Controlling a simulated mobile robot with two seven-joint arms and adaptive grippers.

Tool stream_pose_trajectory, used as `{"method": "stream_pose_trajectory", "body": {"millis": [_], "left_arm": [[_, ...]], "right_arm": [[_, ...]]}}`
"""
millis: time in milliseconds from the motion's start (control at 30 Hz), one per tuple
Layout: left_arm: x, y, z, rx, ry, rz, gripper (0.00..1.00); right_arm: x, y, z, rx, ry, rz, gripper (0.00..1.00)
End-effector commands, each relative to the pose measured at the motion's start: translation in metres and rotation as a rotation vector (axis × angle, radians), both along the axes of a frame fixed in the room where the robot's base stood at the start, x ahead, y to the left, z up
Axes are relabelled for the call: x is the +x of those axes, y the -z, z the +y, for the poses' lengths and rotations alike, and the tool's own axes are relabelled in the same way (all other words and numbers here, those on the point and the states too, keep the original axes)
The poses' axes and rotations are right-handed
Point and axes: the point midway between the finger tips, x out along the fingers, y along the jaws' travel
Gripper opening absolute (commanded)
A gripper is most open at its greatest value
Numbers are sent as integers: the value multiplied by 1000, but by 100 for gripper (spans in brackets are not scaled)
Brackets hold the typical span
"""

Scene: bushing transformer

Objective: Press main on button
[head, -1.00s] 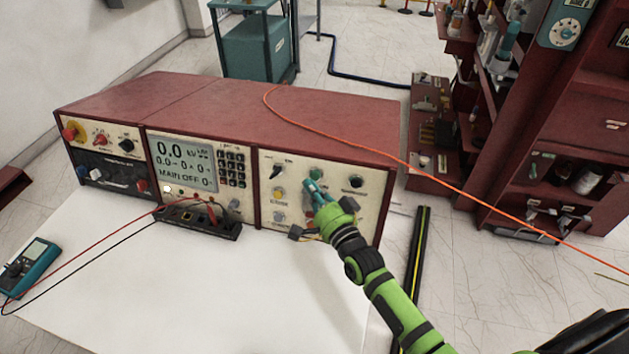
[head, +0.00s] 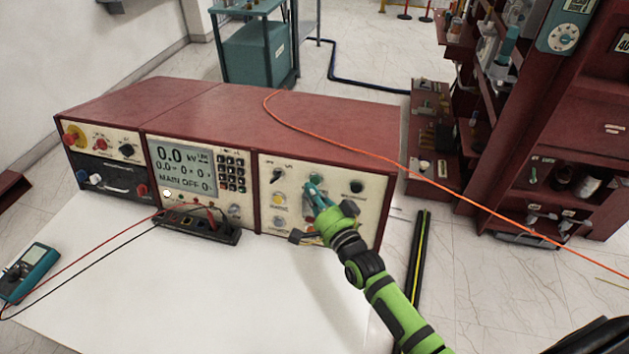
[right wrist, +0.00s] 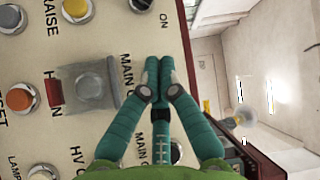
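The cream control panel (head: 345,210) is at the right end of the red console's front. On its top row a green button (head: 316,178) shows just above my right gripper (head: 313,189). My right gripper's teal fingers are together with nothing seen between them. In the right wrist view the fingertips (right wrist: 153,63) are at the panel, right beside a label beginning "MAIN", and hide what is behind them. I cannot tell whether they touch the button. The console's display (head: 182,165) reads "MAIN OFF". My left gripper is not in view.
A black knob (right wrist: 140,4) and a yellow button (right wrist: 76,9) are nearby. An orange cable (head: 340,128) crosses the console top. A multimeter (head: 32,270) lies on the white table.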

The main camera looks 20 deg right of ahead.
Motion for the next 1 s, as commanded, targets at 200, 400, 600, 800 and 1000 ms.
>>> {"method": "stream_pose_trajectory", "body": {"millis": [200,400,600,800,1000], "left_arm": [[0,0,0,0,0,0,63],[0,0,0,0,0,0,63],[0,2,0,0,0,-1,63],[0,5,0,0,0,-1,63],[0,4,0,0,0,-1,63]], "right_arm": [[0,0,0,0,0,0,0],[0,0,0,0,0,0,0],[3,1,-2,0,0,-1,0],[7,3,-5,0,-1,1,0],[7,2,-5,0,0,0,0]]}}
